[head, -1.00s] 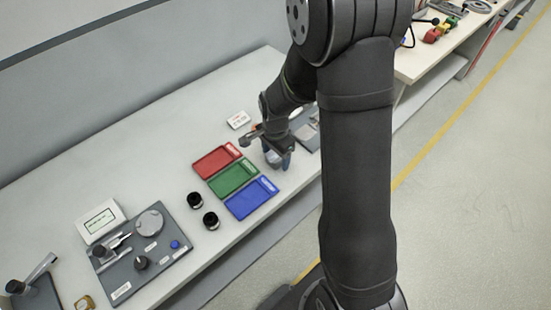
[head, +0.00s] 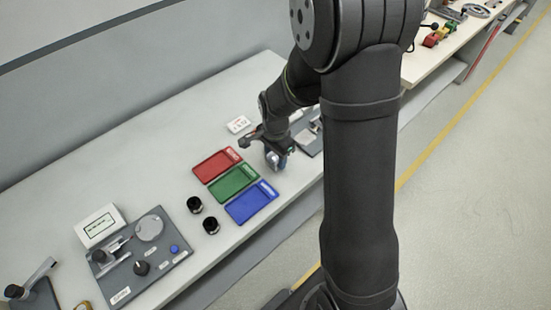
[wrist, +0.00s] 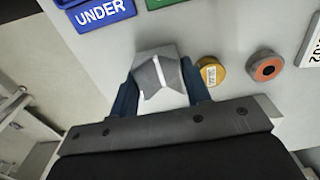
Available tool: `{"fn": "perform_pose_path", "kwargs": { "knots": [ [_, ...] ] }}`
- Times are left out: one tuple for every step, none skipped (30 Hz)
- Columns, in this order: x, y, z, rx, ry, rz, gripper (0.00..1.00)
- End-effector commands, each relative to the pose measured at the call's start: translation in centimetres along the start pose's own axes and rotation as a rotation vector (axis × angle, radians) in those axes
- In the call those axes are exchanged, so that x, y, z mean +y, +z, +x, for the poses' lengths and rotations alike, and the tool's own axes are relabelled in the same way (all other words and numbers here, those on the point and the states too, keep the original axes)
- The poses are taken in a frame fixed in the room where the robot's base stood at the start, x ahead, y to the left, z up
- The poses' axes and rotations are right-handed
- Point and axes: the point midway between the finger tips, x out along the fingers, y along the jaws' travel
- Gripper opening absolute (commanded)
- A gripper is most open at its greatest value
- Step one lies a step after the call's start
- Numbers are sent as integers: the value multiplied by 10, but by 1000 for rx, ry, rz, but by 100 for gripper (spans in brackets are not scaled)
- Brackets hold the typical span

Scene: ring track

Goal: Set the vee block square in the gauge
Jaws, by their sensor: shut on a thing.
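The vee block (wrist: 157,72) is a small grey block with a V-shaped notch, seen in the wrist view. My gripper (head: 277,161) is shut on it, with blue fingers on either side. In the head view the gripper is low over the bench, right of the coloured trays, and the block is mostly hidden. A dark plate at the lower left (head: 140,262) carries a pale round disc (head: 149,227), a black knob and a blue button. It may be the gauge; I cannot tell for certain.
Red (head: 214,166), green (head: 233,184) and blue (head: 248,206) trays lie left of my gripper. Two black cylinders (head: 194,204) stand beside them. A brass disc (wrist: 210,71) and an orange-ringed round piece (wrist: 265,67) sit close right of the block in the wrist view.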

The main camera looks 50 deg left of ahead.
Motion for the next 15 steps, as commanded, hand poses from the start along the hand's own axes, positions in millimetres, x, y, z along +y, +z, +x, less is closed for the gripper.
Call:
{"fn": "perform_pose_path", "kwargs": {
  "knots": [
    [-1,0,-7,2,-5,0,0],
    [-1,0,-11,2,-5,0,0],
    [-1,-1,-18,3,-5,0,0],
    [-1,-1,-23,3,-6,0,0],
    [-1,0,-29,3,-5,0,0],
    [6,-6,-34,3,-5,4,0],
    [12,-9,-37,2,-4,5,0],
    [18,-13,-41,3,-4,6,0],
    [26,-17,-46,2,-4,6,0],
    [31,-21,-50,3,-4,6,0],
    [37,-25,-54,3,-4,6,0],
    [45,-29,-59,3,-5,6,0],
    [50,-33,-63,3,-4,6,0],
    [56,-36,-67,3,-4,6,0],
    [63,-40,-72,3,-4,6,0]
  ]
}}
